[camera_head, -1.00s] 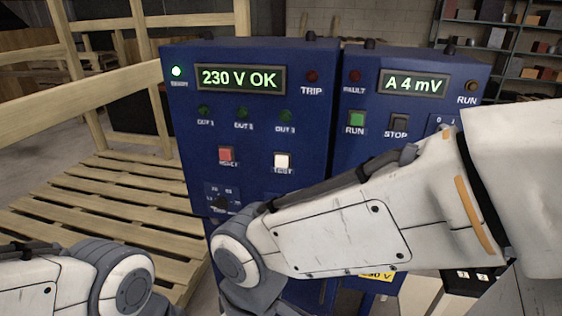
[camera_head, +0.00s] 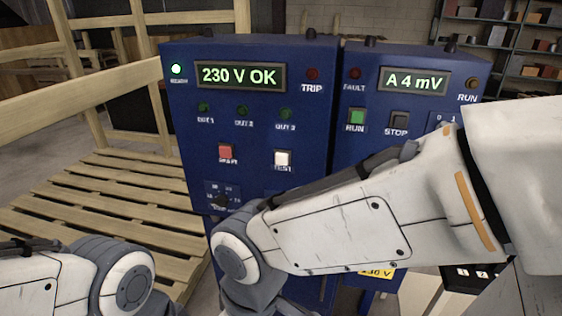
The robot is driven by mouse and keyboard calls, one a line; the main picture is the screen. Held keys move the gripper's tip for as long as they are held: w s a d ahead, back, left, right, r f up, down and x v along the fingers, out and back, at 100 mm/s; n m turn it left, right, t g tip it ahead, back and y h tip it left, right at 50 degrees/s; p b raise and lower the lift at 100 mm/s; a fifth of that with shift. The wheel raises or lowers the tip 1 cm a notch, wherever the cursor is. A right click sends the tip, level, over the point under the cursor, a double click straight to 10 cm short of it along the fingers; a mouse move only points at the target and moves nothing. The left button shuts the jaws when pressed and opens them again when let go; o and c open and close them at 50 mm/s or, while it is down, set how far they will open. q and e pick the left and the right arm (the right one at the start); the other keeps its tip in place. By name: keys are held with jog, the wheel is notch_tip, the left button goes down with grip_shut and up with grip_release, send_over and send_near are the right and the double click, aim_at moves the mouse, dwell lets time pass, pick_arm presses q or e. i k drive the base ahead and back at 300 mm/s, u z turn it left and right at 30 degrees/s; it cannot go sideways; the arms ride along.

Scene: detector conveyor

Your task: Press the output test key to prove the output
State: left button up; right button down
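The white test key (camera_head: 282,158) is on the front of the left blue panel (camera_head: 180,110), right of a red key (camera_head: 225,152). Nothing touches the white key. The panel's display (camera_head: 240,76) reads "230 V OK" and a green lamp (camera_head: 177,69) is lit at its upper left. Three dim output lamps sit below the display, and the TRIP lamp (camera_head: 312,74) is dark red. My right arm crosses in front of the lower panels, below the white key. Both grippers are outside the picture.
A second blue panel on the right has a display (camera_head: 414,80) reading "A 4 mV", a green RUN key (camera_head: 356,117) and a dark STOP key (camera_head: 398,119). My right arm covers its lower part. A wooden pallet (camera_head: 110,215) lies at the left.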

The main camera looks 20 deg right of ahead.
aim_at(282, 159)
jog(key=z, duration=0.25)
jog(key=k, duration=0.65)
jog(key=z, duration=0.6)
jog(key=k, duration=0.7)
jog(key=u, duration=0.4)
jog(key=i, duration=0.95)
jog(key=z, duration=0.1)
